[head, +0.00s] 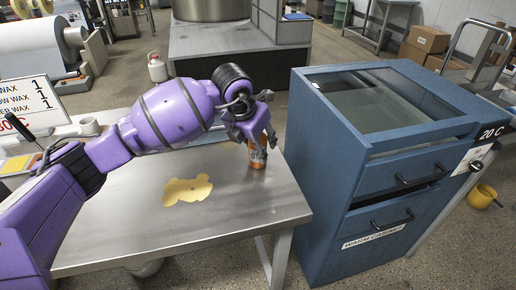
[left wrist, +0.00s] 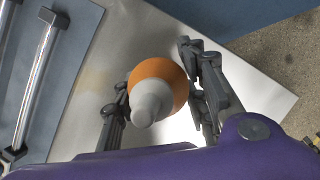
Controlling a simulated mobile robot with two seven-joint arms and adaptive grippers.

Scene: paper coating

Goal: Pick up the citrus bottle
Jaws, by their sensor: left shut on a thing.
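The citrus bottle (head: 257,158) is orange with a pale label. It stands near the right end of the steel table (head: 235,195). My left gripper (head: 254,135) reaches down over it from above and covers its top in the head view. In the left wrist view the bottle (left wrist: 156,85) shows from above, with an orange shoulder and a grey-white cap. The fingers of my left gripper (left wrist: 160,100) are on both sides of it, shut on it. Whether its base touches the table I cannot tell. My right gripper is not in view.
A yellow puddle-shaped patch (head: 187,191) lies on the table. The blue warm cabinet (head: 330,170) stands close to the table's right end, with a glass top and drawers with black handles (head: 405,180). A sign (head: 30,105) stands at the left. The table's front right is clear.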

